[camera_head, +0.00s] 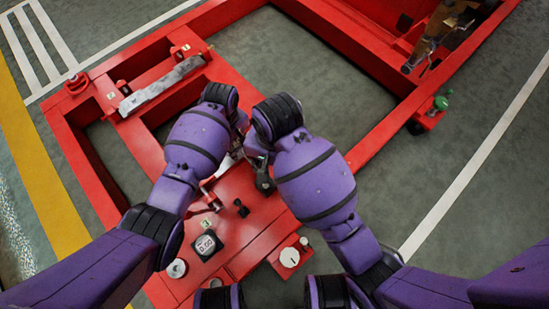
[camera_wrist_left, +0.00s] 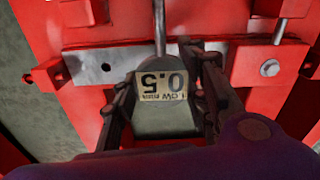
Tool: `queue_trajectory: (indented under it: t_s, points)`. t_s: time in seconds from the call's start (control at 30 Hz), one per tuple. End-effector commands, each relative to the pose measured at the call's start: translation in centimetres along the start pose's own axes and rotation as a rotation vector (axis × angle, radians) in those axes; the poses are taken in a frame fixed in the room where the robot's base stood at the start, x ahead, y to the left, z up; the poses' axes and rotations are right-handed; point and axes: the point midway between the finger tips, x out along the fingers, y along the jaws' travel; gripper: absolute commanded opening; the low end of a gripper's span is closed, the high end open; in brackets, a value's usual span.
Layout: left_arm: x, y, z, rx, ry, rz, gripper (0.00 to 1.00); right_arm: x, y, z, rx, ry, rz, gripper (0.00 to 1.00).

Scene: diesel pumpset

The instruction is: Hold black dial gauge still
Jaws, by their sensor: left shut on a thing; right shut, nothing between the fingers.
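A black gauge (camera_head: 207,245) with a pale face and digits stands on the lower red plate in the head view, apart from both grippers. My left gripper (camera_head: 229,160) is low over the red frame. A thin metal rod runs up from this piece. My right gripper (camera_head: 263,181) is shut and empty, close beside the left one. My wrists partly hide the area between them.
The red frame (camera_head: 85,165) surrounds open floor. A grey metal bar (camera_head: 162,85) lies on its upper left. A round white-topped part (camera_head: 289,257) and a small black part (camera_head: 241,208) are near the gauge. A metal plate (camera_wrist_left: 105,65) crosses behind the held piece.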

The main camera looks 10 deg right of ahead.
Motion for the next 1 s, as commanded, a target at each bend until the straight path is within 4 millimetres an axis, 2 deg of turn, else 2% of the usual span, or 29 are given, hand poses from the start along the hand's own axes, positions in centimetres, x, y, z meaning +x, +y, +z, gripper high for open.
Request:
queue_trajectory:
  t_s: [0.33,0.37,0.53,0.87,1.0]
  points:
    - [0.0,0.0,-0.1,0.000,0.001,0.000,0.00,-0.1,-0.1,0.0,0.000,0.002,-0.001,0.00]
    - [0.0,0.0,-0.1,0.000,0.001,0.000,0.42,-0.1,-0.1,0.0,0.000,0.002,-0.001,0.00]
    - [0.0,0.0,-0.1,0.000,0.001,0.000,0.62,-0.1,-0.1,0.0,0.000,0.001,-0.001,0.00]
    - [-0.2,0.0,0.0,0.000,0.001,0.001,0.62,0.0,0.0,0.0,0.001,0.000,0.000,0.00]
    - [-1.6,0.1,0.0,0.000,0.001,0.004,0.62,0.0,0.0,0.0,0.001,0.000,0.000,0.00]
